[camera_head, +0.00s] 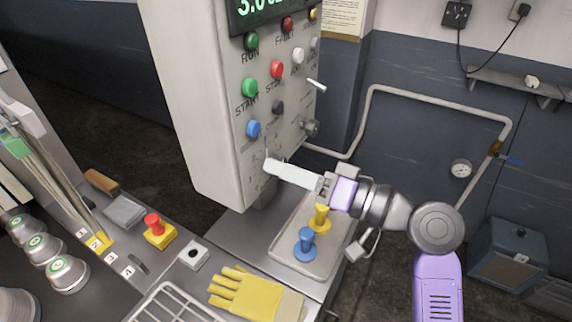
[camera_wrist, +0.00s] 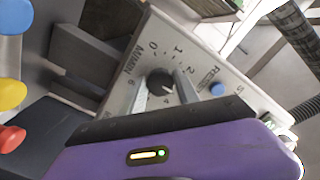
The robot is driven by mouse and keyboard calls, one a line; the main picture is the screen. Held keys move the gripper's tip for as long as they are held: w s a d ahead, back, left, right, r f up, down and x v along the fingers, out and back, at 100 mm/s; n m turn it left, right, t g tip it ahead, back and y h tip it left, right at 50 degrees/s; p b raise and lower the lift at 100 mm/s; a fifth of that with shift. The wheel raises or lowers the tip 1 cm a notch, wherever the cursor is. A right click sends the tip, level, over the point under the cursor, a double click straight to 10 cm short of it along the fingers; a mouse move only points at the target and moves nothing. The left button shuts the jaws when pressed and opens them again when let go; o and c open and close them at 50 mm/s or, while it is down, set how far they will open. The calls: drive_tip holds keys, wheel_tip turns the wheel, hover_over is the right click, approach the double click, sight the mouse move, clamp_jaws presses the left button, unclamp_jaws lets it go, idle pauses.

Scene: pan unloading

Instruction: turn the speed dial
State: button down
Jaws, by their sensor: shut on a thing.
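The speed dial (camera_wrist: 160,84) is a dark round knob on the pale control panel, inside a printed scale marked M/MIN with numbers from 0 upward. My gripper (camera_head: 270,166) reaches from the right to the lower front of the panel in the head view, its pale fingers against the panel at the dial. It is shut on the dial. The fingers mostly hide the dial in the head view. I cannot tell the exact setting of its pointer.
The control box (camera_head: 190,100) carries several buttons, including a blue one (camera_head: 253,129) above the dial. Below my gripper, a tray (camera_head: 330,262) holds a yellow (camera_head: 321,217) and a blue (camera_head: 305,243) knobbed piece. A yellow glove (camera_head: 240,288) lies in front.

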idle(0.4)
drive_tip(key=c, duration=0.9)
unclamp_jaws()
drive_tip(key=shift+b+v, duration=0.85)
drive_tip(key=shift+v, duration=3.1)
drive_tip(key=shift+w, duration=0.1)
